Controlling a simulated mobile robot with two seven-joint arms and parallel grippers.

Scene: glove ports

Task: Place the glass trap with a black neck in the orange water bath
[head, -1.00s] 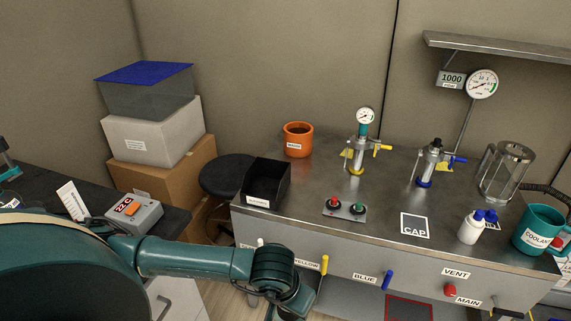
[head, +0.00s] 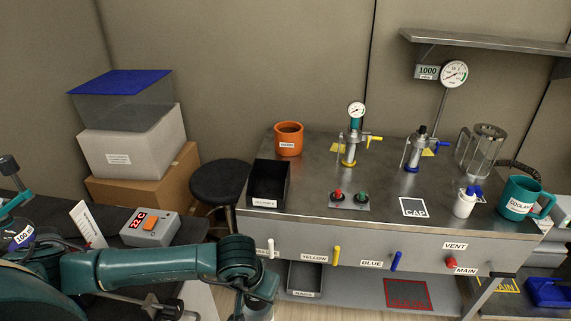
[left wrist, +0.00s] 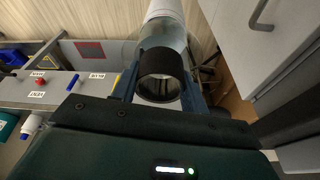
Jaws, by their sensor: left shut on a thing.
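The glass trap is in my left gripper (left wrist: 162,78), whose two fingers are shut on its black neck (left wrist: 162,62) in the left wrist view. Its clear glass body (left wrist: 165,32) extends away beyond the fingers. In the head view the glass trap (head: 262,312) shows only partly at the bottom edge, below my left wrist, in front of the bench. The orange water bath (head: 288,140) stands upright at the back left of the steel bench, well apart from the gripper. My right gripper is not in view.
On the steel bench (head: 320,215), a black open bin (head: 268,187) stands in front of the orange bath. A gauge fitting (head: 350,140), a blue-based fitting (head: 415,150), a red-and-green button box (head: 349,199) and a teal coolant mug (head: 520,197) stand further right. A black stool (head: 220,180) is left.

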